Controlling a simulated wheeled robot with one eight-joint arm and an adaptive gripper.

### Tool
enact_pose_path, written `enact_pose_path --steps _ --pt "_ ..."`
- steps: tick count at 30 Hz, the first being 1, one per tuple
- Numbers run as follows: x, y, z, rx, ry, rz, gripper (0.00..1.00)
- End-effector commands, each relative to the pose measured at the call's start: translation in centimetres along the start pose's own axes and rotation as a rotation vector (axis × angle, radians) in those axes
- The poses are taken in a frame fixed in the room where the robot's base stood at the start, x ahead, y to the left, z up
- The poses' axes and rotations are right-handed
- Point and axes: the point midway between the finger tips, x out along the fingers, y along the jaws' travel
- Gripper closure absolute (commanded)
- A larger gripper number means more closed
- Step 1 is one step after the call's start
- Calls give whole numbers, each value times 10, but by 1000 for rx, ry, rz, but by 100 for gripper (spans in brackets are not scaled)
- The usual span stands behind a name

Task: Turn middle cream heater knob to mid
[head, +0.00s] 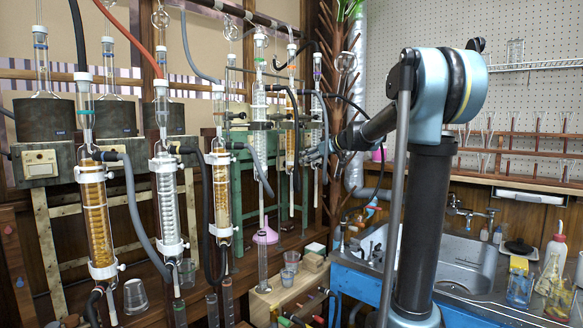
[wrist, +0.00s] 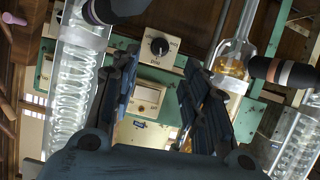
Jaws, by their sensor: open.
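A round black knob (wrist: 159,47) sits on a cream panel (wrist: 140,25) with dark lettering in the wrist view. A small light mark shows on the knob, but its exact setting is too small to tell. My gripper (wrist: 162,85) is open and empty, and the knob lies beyond its fingertips, between them in the picture. They look apart from the knob. In the head view my gripper (head: 318,153) is beside the glassware at the back, and the knob cannot be made out there. A second cream panel (wrist: 147,98) with a small window shows between the fingers.
Coiled glass condensers (wrist: 75,85) and a flask with amber liquid (wrist: 234,65) flank the gripper closely. In the head view, hoses and amber condensers (head: 96,210) crowd the left. A blue-fronted sink (head: 462,260) is at the right.

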Motion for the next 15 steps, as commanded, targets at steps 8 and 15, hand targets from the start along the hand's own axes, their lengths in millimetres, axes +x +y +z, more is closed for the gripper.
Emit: enact_pose_path --steps 8,15 --pt "50 -1 0 0 0 -2 58" --pt "84 -1 0 0 1 -2 58"
